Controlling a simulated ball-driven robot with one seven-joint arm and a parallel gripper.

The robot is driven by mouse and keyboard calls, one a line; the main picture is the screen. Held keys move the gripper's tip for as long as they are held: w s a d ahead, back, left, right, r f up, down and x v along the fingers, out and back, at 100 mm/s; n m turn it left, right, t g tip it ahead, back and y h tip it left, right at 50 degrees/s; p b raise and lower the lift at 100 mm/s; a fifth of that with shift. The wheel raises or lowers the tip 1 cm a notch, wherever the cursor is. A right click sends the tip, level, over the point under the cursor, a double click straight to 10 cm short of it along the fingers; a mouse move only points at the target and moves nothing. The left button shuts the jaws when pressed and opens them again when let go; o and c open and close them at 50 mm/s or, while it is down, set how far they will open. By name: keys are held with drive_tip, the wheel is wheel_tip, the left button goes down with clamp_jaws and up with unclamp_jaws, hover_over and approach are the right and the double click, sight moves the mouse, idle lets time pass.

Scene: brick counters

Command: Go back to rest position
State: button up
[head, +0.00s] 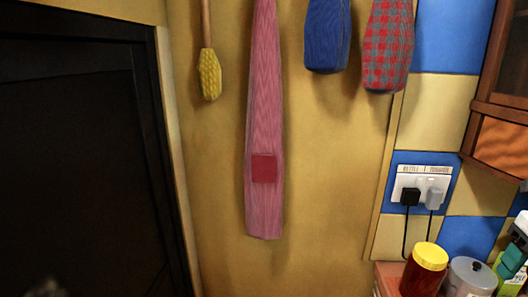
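My gripper does not show in the head view, and no part of my arm can be made out with certainty. The view faces a yellow wall (215,190) with a dark door (85,165) on the left. Whether my gripper is open or holds anything is not visible.
A pink apron-like cloth (264,120), a yellow brush (209,75), and blue (326,35) and checked (388,45) cloths hang on the wall. At lower right, a red jar with yellow lid (424,272), a metal pot (470,278) and bottles (512,262) crowd the counter below a socket (422,187).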

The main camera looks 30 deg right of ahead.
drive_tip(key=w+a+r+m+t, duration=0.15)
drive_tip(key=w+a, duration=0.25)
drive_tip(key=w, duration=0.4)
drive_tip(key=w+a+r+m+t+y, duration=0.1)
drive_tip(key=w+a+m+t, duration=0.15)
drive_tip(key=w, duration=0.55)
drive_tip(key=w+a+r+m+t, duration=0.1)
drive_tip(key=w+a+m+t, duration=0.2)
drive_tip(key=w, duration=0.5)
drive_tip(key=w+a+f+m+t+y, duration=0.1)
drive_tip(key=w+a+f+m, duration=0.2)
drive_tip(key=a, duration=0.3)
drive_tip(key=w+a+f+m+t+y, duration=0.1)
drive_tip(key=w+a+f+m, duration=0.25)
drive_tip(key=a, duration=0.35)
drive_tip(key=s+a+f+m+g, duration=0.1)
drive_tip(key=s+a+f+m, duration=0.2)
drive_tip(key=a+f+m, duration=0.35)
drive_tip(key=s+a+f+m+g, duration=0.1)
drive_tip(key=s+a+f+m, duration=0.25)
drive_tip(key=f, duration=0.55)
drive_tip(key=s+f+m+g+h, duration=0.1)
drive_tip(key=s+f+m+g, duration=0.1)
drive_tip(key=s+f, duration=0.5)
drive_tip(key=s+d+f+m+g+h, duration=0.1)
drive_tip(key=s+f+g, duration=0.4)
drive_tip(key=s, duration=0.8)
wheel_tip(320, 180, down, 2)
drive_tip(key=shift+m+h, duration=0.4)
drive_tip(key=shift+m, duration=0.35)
